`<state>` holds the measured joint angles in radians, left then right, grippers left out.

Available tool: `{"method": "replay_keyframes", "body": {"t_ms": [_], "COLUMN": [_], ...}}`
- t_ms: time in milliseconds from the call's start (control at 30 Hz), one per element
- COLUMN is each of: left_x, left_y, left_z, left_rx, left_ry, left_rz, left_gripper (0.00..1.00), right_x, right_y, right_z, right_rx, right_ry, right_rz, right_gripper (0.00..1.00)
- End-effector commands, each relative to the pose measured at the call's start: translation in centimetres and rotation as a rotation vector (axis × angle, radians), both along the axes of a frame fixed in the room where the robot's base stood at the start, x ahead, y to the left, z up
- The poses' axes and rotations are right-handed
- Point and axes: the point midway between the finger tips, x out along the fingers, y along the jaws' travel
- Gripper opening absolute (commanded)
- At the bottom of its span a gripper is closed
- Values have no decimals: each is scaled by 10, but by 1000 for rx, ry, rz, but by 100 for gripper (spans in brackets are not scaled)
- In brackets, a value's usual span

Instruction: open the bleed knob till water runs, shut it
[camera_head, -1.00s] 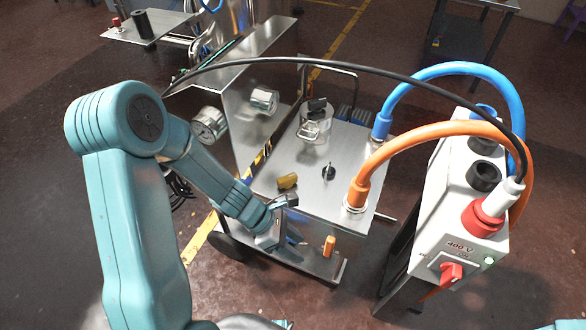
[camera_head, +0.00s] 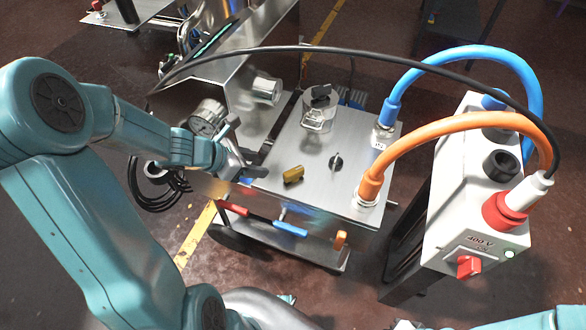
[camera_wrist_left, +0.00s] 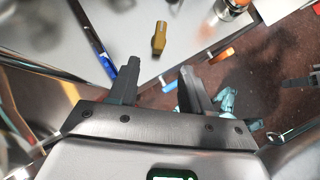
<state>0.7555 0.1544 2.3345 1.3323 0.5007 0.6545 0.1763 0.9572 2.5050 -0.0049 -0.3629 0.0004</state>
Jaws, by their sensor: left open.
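My left gripper (camera_head: 247,160) is open and empty at the left edge of the steel cart top (camera_head: 310,190), beside the pressure gauge (camera_head: 207,117). A small brass-coloured fitting (camera_head: 294,174) lies to its right, apart from it. In the left wrist view the two fingers (camera_wrist_left: 160,80) are spread, with the brass fitting (camera_wrist_left: 159,38) beyond them. A black knob (camera_head: 335,162) stands on the cart top further right. I cannot tell which of these is the bleed knob. No running water shows. My right gripper is not in view.
Red (camera_head: 232,208) and blue (camera_head: 290,229) handles and an orange one (camera_head: 341,238) are along the cart's front. Blue (camera_head: 455,65) and orange (camera_head: 450,130) hoses and a black cable (camera_head: 340,50) arch over the right side. A white 400 V box (camera_head: 450,220) stands right.

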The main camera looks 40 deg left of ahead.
Motion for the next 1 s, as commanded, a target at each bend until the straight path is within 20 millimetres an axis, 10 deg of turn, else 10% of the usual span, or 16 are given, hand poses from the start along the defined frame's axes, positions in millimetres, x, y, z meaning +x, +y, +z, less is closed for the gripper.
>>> {"method": "replay_keyframes", "body": {"t_ms": [600, 1000], "left_x": [89, 103], "left_y": [-40, -45], "left_z": [-97, -109], "left_rx": [-3, -1], "left_ry": [2, 0], "left_rz": [-9, -8], "left_gripper": [49, 49], "right_x": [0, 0], "right_y": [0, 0], "right_z": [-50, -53], "right_rx": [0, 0], "right_ry": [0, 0], "right_rz": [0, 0], "right_gripper": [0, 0]}}
